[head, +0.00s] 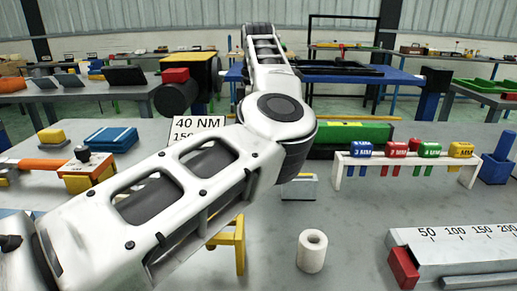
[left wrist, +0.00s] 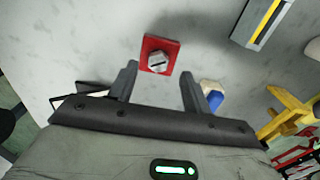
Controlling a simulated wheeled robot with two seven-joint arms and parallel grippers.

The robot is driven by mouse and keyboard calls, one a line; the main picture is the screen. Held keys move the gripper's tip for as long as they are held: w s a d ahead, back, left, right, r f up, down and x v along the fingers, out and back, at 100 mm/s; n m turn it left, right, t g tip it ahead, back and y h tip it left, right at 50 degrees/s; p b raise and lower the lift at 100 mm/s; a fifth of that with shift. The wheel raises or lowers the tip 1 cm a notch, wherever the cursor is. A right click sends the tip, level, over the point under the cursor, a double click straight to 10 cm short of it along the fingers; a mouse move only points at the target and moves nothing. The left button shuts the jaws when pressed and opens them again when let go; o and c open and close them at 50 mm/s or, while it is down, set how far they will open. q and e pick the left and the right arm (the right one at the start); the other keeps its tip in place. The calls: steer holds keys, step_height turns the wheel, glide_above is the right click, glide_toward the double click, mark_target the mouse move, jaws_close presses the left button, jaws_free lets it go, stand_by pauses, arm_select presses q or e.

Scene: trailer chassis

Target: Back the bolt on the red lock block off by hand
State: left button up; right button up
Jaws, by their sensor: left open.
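The red lock block (left wrist: 163,45) is a small red square in the left wrist view, on a pale grey surface. A grey hex-headed bolt (left wrist: 157,61) with a dark slot stands on it. My left gripper (left wrist: 160,72) is open and empty, its two dark fingers apart. The bolt appears in the gap between the fingertips, closer to the left one in the picture; I cannot tell how far beyond the tips it lies. In the head view my left arm covers the middle, and neither the gripper nor this block can be made out. My right gripper is not in view.
A rack (head: 405,160) of coloured labelled tools stands at the right. A white roll (head: 312,251) stands on the table front, left of a ruler fixture (head: 455,240). A yellow stand (head: 239,245) is beside my arm; a blue-and-white item (left wrist: 212,92) lies near the right finger.

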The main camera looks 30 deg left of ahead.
arm_select(q)
steer(key=shift+f, duration=2.2)
steer(key=shift+c, duration=0.3)
steer(key=c, duration=0.9)
steer(key=shift+c, duration=0.2)
